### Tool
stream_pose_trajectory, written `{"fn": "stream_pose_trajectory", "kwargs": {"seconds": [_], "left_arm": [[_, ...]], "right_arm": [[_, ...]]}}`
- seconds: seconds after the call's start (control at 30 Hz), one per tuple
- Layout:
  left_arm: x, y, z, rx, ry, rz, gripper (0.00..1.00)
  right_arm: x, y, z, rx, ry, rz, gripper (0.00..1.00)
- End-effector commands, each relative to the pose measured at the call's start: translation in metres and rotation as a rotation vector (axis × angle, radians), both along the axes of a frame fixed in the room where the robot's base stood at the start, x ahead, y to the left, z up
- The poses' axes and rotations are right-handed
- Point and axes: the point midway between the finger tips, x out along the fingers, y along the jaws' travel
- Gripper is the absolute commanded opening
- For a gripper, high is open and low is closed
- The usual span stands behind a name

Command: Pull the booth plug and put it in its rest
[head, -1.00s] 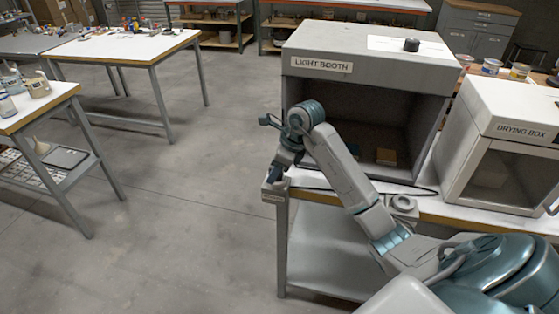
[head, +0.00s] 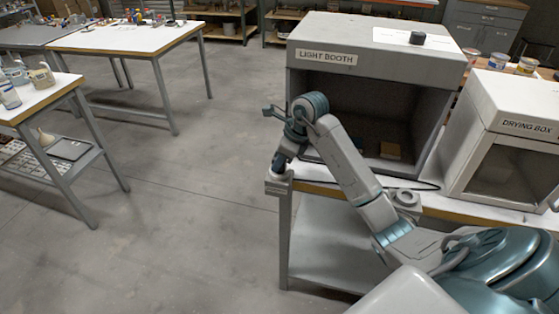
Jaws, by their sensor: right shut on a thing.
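The light booth (head: 327,57) stands on a white-topped bench. My right gripper (head: 279,168) is low at the bench's front left corner and shut on the booth plug. The plug is mostly hidden by the fingers and too small to make out. A dark cord (head: 425,186) runs along the bench top in front of the booth. A grey ring-shaped piece (head: 408,197) sits near the bench's front edge, right of my forearm; I cannot tell whether it is the plug's rest. My left gripper is not in view.
A white drying box (head: 520,126) stands right of the booth. A small block (head: 390,150) lies inside the booth. Open floor (head: 200,220) lies left of the bench, with other worktables (head: 125,38) beyond.

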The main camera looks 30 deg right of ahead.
Motion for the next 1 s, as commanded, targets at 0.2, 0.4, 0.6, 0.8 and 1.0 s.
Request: {"fn": "stream_pose_trajectory", "kwargs": {"seconds": [0.2,0.4,0.6,0.8,1.0], "left_arm": [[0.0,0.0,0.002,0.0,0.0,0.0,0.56],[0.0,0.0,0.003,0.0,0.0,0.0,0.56],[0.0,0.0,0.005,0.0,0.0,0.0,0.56],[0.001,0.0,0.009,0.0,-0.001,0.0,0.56],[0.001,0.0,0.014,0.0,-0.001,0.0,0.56]], "right_arm": [[0.0,0.0,0.005,0.0,0.0,0.0,0.01],[0.0,0.0,0.008,0.0,0.0,0.0,0.01],[0.0,0.0,0.011,0.0,0.0,0.0,0.01],[0.0,0.0,0.021,0.0,0.0,0.0,0.01],[0.0,0.0,0.031,-0.001,0.001,0.0,0.01]]}}
